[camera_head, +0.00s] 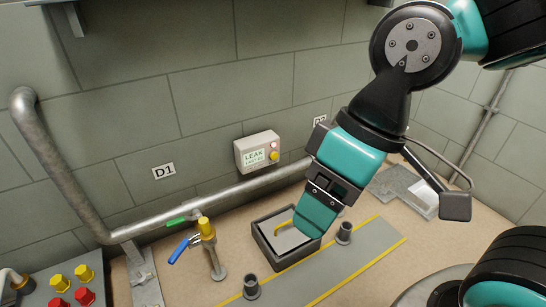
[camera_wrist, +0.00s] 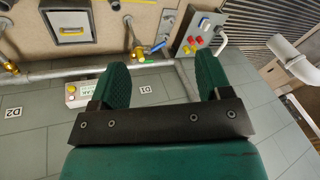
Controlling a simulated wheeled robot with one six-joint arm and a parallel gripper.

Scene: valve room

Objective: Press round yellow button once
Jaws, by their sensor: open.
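A small round yellow button (camera_head: 274,156) sits on the lower right of a pale wall box (camera_head: 250,154) labelled LEAK, below a pinkish light (camera_head: 273,145). In the wrist view the box (camera_wrist: 80,94) is upside down, left of my gripper's fingers and partly covered by the left one; its button is too small to make out surely. My gripper (camera_wrist: 162,72) is open, with nothing between its green fingers. In the head view my gripper (camera_head: 318,212) hangs to the right of and lower than the box, apart from it, over the tray area.
A panel (camera_head: 45,290) with several yellow and red buttons is at lower left. A pipe (camera_head: 240,190) runs under the box. A blue-handled tap (camera_head: 209,245) and a dark tray (camera_head: 262,238) stand on the bench.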

